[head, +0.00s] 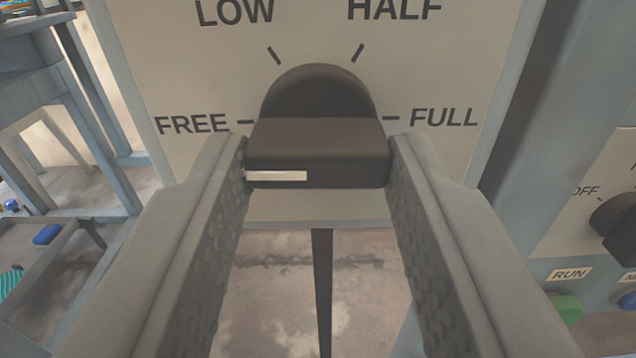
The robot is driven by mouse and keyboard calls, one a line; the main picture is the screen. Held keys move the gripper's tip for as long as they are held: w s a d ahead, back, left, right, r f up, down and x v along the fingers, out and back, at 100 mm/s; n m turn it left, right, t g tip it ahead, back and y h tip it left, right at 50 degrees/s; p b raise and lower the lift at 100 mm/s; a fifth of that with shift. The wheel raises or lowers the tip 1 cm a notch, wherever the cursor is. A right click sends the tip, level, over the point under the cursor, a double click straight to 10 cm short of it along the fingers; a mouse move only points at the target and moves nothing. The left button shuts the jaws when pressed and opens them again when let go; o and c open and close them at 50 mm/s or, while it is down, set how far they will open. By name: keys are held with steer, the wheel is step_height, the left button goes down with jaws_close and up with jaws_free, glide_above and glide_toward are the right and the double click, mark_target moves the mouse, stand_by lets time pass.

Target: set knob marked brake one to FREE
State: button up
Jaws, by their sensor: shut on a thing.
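A black rotary knob (318,150) sits on a pale dial plate (430,60) in the head view. Its raised grip bar lies level, and the white mark (277,175) is on the bar's left half, towards the FREE label (193,124). LOW and HALF stand above the knob, and FULL (444,118) is on the right. My gripper (318,163) is shut on the knob, with one finger at each end of the bar. No brake one label shows in view.
At the right, beyond a grey-blue upright (535,95), is another panel with a black knob (615,222) marked OFF. Below it are a RUN label and a green button (566,308). Grey-blue frames (85,95) stand at the left over a concrete floor.

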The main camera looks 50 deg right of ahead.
steer(key=shift+f+n, duration=0.2)
steer(key=shift+n, duration=0.1)
steer(key=o, duration=1)
steer(key=shift+a, duration=0.15)
steer(key=shift+r, duration=0.1)
steer(key=v, duration=1.7)
steer(key=shift+s+a, duration=0.1)
steer(key=shift+s, duration=0.05)
